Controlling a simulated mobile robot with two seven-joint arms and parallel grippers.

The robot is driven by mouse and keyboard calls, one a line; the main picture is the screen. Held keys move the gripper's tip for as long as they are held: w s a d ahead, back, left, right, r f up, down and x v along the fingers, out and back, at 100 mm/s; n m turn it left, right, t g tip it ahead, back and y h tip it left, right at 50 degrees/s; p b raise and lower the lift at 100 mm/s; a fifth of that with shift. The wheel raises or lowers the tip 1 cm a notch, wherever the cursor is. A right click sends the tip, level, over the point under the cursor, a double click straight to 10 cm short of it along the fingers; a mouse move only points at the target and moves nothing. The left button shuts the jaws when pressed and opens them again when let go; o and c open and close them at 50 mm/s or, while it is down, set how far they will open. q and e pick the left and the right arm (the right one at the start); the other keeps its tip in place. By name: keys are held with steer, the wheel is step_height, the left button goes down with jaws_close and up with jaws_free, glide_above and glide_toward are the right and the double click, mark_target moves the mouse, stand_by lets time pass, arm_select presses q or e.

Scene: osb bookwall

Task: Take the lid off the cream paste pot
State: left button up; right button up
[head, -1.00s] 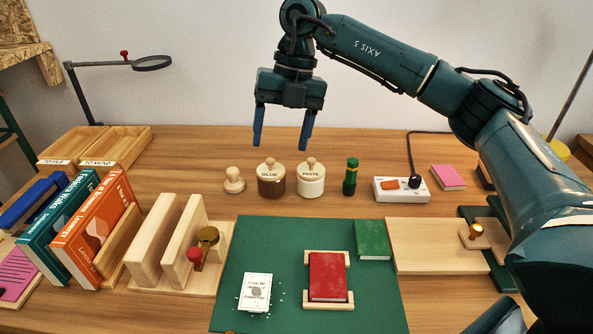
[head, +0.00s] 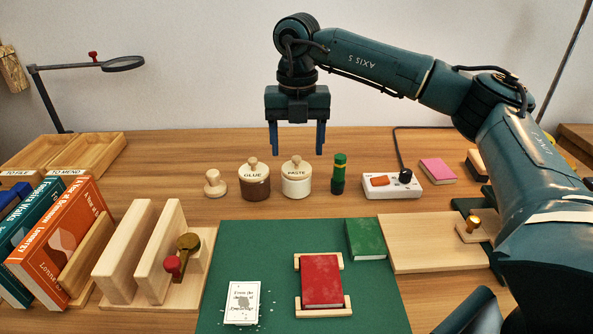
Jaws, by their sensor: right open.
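The cream paste pot (head: 297,187) stands upright at the back of the table, between the brown glue pot and a green bottle-like item. Its lid (head: 296,171), marked PASTE and topped by a round wooden knob (head: 296,160), sits on it. My right gripper (head: 297,153) is open, fingers pointing down, with blue fingertips spread to either side of the knob in the picture. It appears above the pot; whether the fingers reach the knob's depth is unclear. Nothing is between the fingers. My left gripper is not in view.
The brown glue pot (head: 254,184) stands close on the left, with a wooden stamp (head: 215,184) beyond. The green item (head: 339,174) and a white switch box (head: 392,186) stand right. A green mat (head: 275,255) with books lies in front.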

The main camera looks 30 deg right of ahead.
mark_target(296, 157)
step_height(296, 157, down, 3)
steer(key=shift+s+a+r, duration=0.1)
steer(key=shift+s+a, duration=0.05)
steer(key=shift+f, duration=0.35)
